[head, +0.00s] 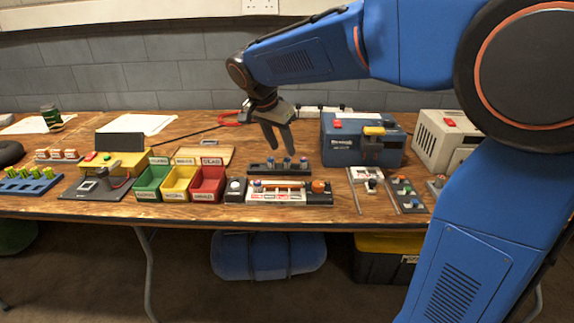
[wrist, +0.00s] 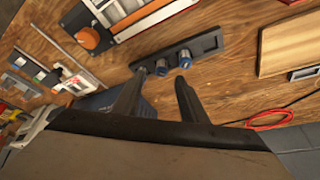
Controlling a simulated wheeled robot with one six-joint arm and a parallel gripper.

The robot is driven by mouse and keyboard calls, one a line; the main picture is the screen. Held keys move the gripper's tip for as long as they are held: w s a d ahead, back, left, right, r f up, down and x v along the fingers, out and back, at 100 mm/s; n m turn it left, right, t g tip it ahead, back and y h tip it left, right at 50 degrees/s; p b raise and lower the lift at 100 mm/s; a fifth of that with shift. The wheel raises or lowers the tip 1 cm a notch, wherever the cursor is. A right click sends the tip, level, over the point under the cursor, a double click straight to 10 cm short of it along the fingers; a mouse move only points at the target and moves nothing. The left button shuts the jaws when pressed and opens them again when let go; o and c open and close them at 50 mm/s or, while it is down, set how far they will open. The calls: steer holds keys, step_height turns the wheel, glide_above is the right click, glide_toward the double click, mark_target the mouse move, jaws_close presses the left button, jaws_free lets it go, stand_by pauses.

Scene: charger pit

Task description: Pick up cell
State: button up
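Three blue-topped cells (head: 287,163) stand upright in a dark rack (head: 256,170) near the middle of the table. In the wrist view, two blue cells (wrist: 185,58) show clearly in the dark rack (wrist: 208,44); a third is partly hidden by the left finger. My gripper (head: 281,148) is open and empty, pointing down above the rack. In the wrist view my gripper (wrist: 161,76) has its fingers apart, with a cell showing between the tips. I cannot tell exactly how high the tips are above the cells.
In front of the rack is a white device with an orange knob (head: 318,186). Green, yellow and red bins (head: 208,186) stand to the left, a blue box (head: 362,146) to the right. A red cable (wrist: 270,121) lies behind.

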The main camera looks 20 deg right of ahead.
mark_target(286, 159)
steer(key=shift+x, duration=3.3)
steer(key=shift+w+a, duration=0.1)
steer(key=shift+w, duration=0.05)
jaws_close()
